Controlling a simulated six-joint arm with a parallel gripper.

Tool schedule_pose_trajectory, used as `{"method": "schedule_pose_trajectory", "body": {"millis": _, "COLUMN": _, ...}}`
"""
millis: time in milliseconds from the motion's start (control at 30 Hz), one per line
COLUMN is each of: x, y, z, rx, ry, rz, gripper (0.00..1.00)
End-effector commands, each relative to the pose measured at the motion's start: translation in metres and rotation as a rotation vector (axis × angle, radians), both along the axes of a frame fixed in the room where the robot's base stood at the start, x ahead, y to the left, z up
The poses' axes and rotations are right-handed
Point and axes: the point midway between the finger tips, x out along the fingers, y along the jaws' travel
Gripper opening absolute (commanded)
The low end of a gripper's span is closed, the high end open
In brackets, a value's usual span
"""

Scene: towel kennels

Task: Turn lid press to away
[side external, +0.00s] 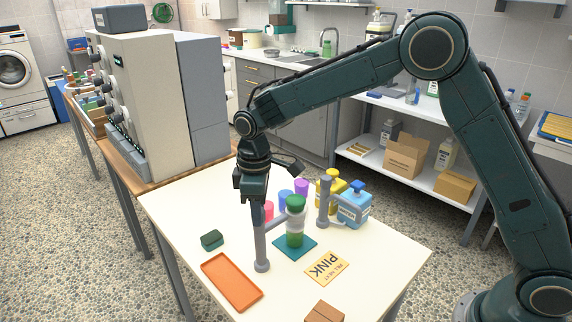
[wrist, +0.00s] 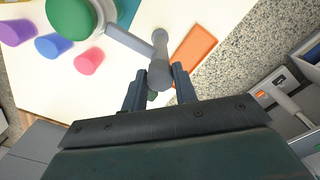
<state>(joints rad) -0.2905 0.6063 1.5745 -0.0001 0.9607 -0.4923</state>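The lid press is a grey post (side external: 261,246) on the white table, with a side arm reaching to a green-lidded jar (side external: 295,228). The jar stands on a teal pad (side external: 296,246). In the wrist view the post's top (wrist: 160,75) sits between my fingers, and its arm runs left to the green lid (wrist: 75,15). My gripper (side external: 258,205) points down over the post's top. In the wrist view both fingers of my gripper (wrist: 160,80) lie against the post's sides, with no clear gap. My gripper hides the top in the side view.
An orange tray (side external: 232,281), a dark green block (side external: 211,240) and a PINK card (side external: 326,268) lie near the press. A second grey post (side external: 324,203), yellow and blue bottles (side external: 354,207) and colored cups (side external: 286,199) stand behind. A brown box (side external: 323,311) is at the front.

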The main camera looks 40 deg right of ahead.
Motion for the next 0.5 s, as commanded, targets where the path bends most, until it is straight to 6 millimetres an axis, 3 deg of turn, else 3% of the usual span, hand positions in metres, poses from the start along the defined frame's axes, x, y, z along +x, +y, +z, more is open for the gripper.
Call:
{"method": "schedule_pose_trajectory", "body": {"millis": 33, "x": 0.0000, "y": 0.0000, "z": 0.0001, "rx": 0.000, "ry": 0.000, "rz": 0.000, "gripper": 0.09}}
{"method": "schedule_pose_trajectory", "body": {"millis": 100, "x": 0.0000, "y": 0.0000, "z": 0.0001, "rx": 0.000, "ry": 0.000, "rz": 0.000, "gripper": 0.00}}
{"method": "schedule_pose_trajectory", "body": {"millis": 500, "x": 0.0000, "y": 0.0000, "z": 0.0004, "rx": 0.000, "ry": 0.000, "rz": -0.037, "gripper": 0.00}}
